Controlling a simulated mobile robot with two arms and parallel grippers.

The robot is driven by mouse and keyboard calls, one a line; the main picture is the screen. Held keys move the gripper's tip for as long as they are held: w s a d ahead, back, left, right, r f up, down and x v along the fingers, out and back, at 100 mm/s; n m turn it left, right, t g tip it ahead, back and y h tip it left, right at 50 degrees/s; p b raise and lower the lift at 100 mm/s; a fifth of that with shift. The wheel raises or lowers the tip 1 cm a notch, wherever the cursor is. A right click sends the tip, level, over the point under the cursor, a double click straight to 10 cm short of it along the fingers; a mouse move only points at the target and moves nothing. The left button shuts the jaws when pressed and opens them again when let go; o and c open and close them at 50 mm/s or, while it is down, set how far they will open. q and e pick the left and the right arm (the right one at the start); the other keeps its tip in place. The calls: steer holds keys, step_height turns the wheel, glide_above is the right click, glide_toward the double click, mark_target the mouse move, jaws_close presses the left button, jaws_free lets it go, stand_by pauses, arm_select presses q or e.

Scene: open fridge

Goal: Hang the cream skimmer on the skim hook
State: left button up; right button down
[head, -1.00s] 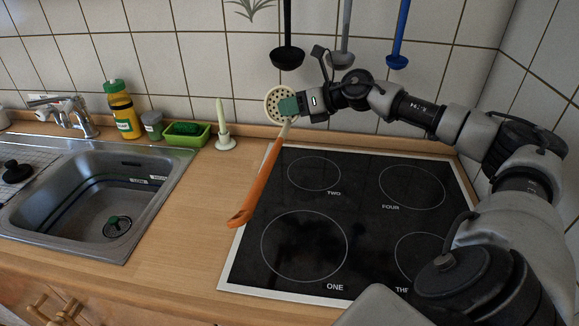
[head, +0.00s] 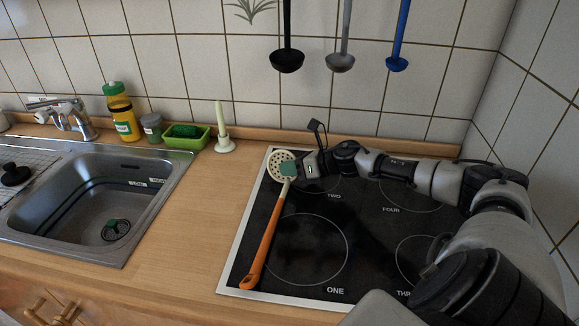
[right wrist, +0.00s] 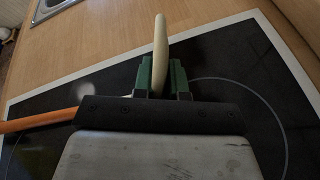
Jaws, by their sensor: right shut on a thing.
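The cream skimmer (head: 281,168) has a round perforated cream head and a long orange handle (head: 260,240). My right gripper (head: 289,169) is shut on it near the head, over the left part of the hob, with the handle pointing toward the front. In the right wrist view, the skimmer head (right wrist: 160,55) shows edge-on between the green fingertips, and the orange handle (right wrist: 35,121) extends to the left. Whether the skimmer touches the hob is unclear. The skim hook is not visible; the tops of the hanging utensils are cut off. My left gripper is not in view.
A black ladle (head: 287,60), a grey ladle (head: 340,62) and a blue ladle (head: 397,63) hang against the tiled wall. The black hob (head: 310,235) lies below. A cream upright holder (head: 224,140), green tray (head: 186,143), bottle (head: 121,115) and sink (head: 100,205) are left.

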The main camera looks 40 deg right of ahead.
steer(key=shift+f+b, duration=0.3)
steer(key=shift+b, duration=0.1)
steer(key=c, duration=1.2)
jaws_free()
steer(key=shift+r, duration=0.1)
steer(key=shift+o, duration=0.2)
